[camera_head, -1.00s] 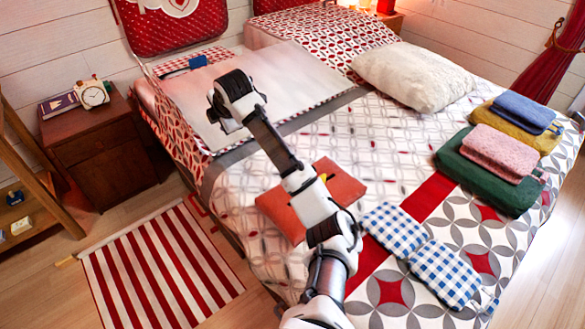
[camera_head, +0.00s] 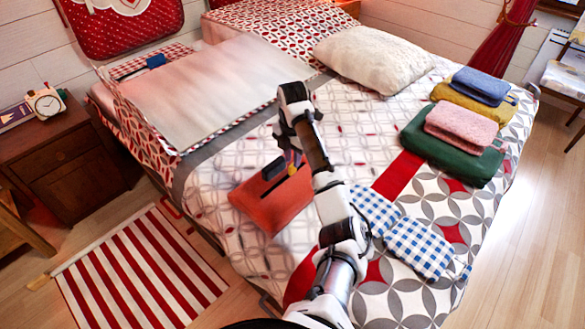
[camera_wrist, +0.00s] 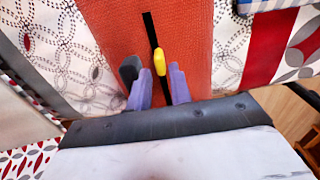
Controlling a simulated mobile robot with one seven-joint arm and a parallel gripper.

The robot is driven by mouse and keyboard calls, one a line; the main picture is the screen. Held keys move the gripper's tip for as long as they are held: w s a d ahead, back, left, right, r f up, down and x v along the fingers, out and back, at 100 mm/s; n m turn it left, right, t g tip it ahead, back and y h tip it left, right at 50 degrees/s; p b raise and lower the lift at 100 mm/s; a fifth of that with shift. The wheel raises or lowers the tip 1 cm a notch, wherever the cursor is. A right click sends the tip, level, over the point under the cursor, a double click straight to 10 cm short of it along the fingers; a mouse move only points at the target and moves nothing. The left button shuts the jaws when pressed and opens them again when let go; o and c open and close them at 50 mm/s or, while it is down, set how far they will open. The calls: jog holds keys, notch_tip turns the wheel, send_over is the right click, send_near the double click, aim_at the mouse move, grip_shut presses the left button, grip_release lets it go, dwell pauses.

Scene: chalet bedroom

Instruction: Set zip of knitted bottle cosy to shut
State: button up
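The orange knitted bottle cosy (camera_head: 278,208) lies flat on the bed, left of the checked cloth. In the wrist view the cosy (camera_wrist: 192,30) fills the middle. Its black zip line (camera_wrist: 150,28) runs from the top down to a yellow pull (camera_wrist: 159,62). My gripper (camera_wrist: 154,78) is open, its purple fingers on either side of the pull's lower end, with gaps on both sides. In the head view my gripper (camera_head: 293,162) points down at the cosy's far end. The pull is not clear there, and the arm hides part of the cosy's right side.
A blue checked cloth (camera_head: 420,248) lies right of my arm. Folded green (camera_head: 440,150), pink (camera_head: 462,124), yellow and blue textiles are stacked further right. A white pillow (camera_head: 372,58) lies behind. The patterned bedspread left of the cosy is clear.

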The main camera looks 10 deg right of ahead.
aim_at(293, 169)
jog(key=shift+f, duration=1.9)
jog(key=shift+c, duration=0.4)
grip_shut()
